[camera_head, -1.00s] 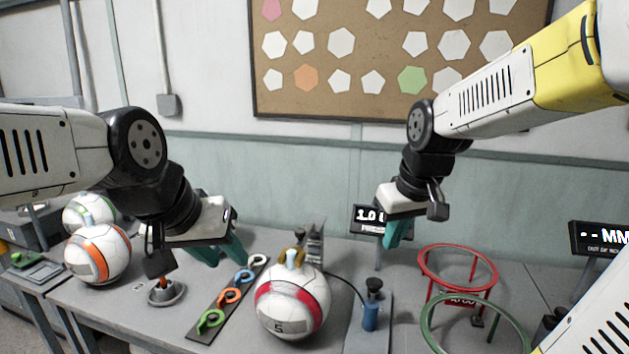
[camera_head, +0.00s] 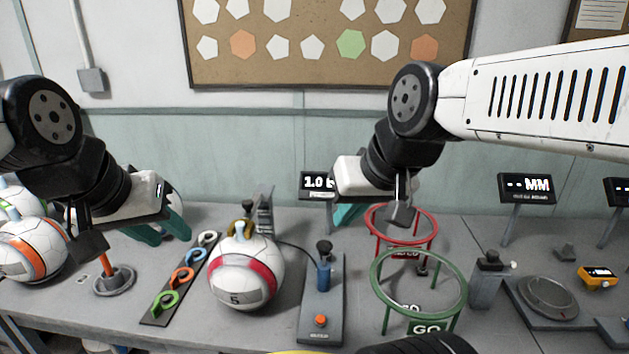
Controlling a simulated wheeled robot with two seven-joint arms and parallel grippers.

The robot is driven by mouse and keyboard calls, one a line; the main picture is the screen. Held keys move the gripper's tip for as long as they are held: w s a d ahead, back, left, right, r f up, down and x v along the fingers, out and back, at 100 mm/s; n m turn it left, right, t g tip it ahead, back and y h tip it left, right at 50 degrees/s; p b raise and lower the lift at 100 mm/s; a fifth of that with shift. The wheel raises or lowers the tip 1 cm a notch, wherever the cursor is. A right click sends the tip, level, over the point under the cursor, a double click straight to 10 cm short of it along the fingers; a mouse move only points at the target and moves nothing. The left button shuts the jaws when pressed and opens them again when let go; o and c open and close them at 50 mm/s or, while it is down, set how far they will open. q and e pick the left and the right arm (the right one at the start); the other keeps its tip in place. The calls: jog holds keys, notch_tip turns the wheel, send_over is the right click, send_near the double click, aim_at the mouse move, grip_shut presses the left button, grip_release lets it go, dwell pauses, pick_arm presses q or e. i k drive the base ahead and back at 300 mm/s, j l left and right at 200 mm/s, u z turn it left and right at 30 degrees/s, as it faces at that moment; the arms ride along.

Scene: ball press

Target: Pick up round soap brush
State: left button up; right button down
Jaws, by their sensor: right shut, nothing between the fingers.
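A round grey dish (camera_head: 112,284) with an upright orange handle (camera_head: 117,273) stands on the table at the left; it may be the round soap brush, but the brush end is not clear.
A white ball with a red band (camera_head: 239,274) sits beside a strip of coloured rings (camera_head: 180,280). A pump plate (camera_head: 320,312), red ring stand (camera_head: 401,220) and green ring stand (camera_head: 419,286) stand to the right. An orange-banded ball (camera_head: 33,250) is at far left.

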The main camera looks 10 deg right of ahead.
aim_at(104, 258)
jog(key=z, duration=0.55)
jog(key=j+u, duration=0.15)
jog(key=u, duration=0.25)
jog(key=j+u, duration=0.15)
jog(key=u, duration=0.2)
jog(key=j+u, duration=0.15)
jog(key=u, duration=0.25)
jog(key=j+u, duration=0.15)
jog(key=u, duration=0.2)
jog(key=i, duration=0.05)
